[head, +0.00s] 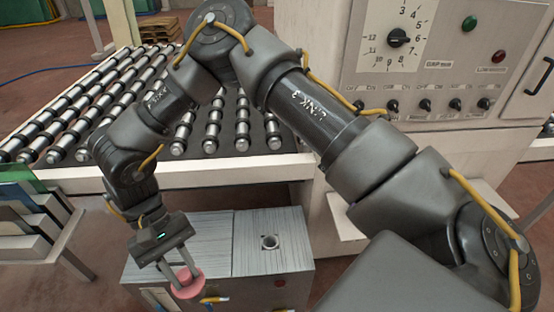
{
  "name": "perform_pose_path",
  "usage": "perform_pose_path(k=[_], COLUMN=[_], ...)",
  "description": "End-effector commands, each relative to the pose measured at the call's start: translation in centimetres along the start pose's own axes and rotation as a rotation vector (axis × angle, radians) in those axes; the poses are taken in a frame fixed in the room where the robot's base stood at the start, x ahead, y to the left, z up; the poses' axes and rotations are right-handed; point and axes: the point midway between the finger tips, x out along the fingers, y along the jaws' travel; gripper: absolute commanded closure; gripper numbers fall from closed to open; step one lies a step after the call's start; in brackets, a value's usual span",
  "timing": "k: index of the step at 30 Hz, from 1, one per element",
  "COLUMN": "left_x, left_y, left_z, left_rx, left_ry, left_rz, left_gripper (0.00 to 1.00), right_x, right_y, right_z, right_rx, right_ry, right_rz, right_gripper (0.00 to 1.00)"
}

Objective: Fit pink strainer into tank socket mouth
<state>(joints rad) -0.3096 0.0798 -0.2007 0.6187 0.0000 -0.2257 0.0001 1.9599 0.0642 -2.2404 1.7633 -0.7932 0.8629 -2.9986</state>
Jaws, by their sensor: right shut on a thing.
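The pink strainer (188,284) is a small round pink part with a knob on top. My right gripper (180,275) is shut on it and holds it over the front left part of the metal tank (250,262). The tank socket mouth (270,242) is a round ringed opening in the tank's top plate, to the right of the strainer and farther back. The strainer is apart from the socket. I cannot tell its exact height above the tank. My left gripper does not show.
A roller conveyor (215,125) stands behind the tank. A control panel (420,60) with a dial, knobs and buttons rises at the right. A rack with glass panes (25,215) stands at the left. Yellow-tipped fittings (214,299) lie at the tank's front.

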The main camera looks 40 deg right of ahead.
Motion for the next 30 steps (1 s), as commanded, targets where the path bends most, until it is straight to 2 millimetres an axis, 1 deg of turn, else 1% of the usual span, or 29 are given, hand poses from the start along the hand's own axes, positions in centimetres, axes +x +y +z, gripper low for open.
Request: perform_pose_path(k=[1,5,8,9,11,14,15,17,18,20,21,23,24,26,27,30], left_x=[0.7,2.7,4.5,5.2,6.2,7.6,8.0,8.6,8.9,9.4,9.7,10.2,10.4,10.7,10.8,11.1], left_y=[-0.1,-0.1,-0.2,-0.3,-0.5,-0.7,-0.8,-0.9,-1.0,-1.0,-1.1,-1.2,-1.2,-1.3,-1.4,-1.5], left_z=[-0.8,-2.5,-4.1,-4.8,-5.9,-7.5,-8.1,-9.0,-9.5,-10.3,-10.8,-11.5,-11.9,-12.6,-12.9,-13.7], left_rx=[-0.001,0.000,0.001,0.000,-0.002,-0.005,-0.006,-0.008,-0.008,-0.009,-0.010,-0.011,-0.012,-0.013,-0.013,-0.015], left_ry=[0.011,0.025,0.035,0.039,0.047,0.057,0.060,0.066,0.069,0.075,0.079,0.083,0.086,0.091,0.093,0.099], left_rz=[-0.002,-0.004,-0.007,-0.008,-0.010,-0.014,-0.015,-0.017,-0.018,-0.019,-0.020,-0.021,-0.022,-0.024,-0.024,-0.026], left_gripper=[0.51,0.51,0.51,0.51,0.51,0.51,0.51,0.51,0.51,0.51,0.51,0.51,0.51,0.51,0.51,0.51], right_x=[0.8,3.0,4.6,5.0,5.6,6.3,6.6,7.0,7.3,7.9,8.4,9.2,9.7,10.5,10.9,11.9], right_y=[-0.2,-1.1,-1.6,-1.5,-1.1,0.9,2.1,4.2,5.8,8.4,10.4,13.5,15.7,18.9,21.0,25.6], right_z=[-0.4,-2.0,-4.0,-5.1,-6.9,-10.2,-11.6,-13.6,-14.9,-16.6,-17.8,-19.4,-20.3,-21.4,-22.0,-22.8], right_rx=[0.016,0.132,0.280,0.352,0.468,0.672,0.756,0.877,0.955,1.068,1.146,1.259,1.332,1.434,1.496,1.627], right_ry=[-0.005,-0.009,-0.011,-0.011,-0.012,-0.011,-0.011,-0.010,-0.008,-0.008,-0.006,-0.006,-0.004,-0.002,-0.002,0.000], right_rz=[-0.017,-0.099,-0.201,-0.250,-0.328,-0.462,-0.516,-0.596,-0.649,-0.725,-0.775,-0.851,-0.899,-0.968,-1.009,-1.100], right_gripper=[1.00,1.00,1.00,1.00,1.00,1.00,1.00,1.00,1.00,1.00,1.00,1.00,1.00,1.00,1.00,1.00])
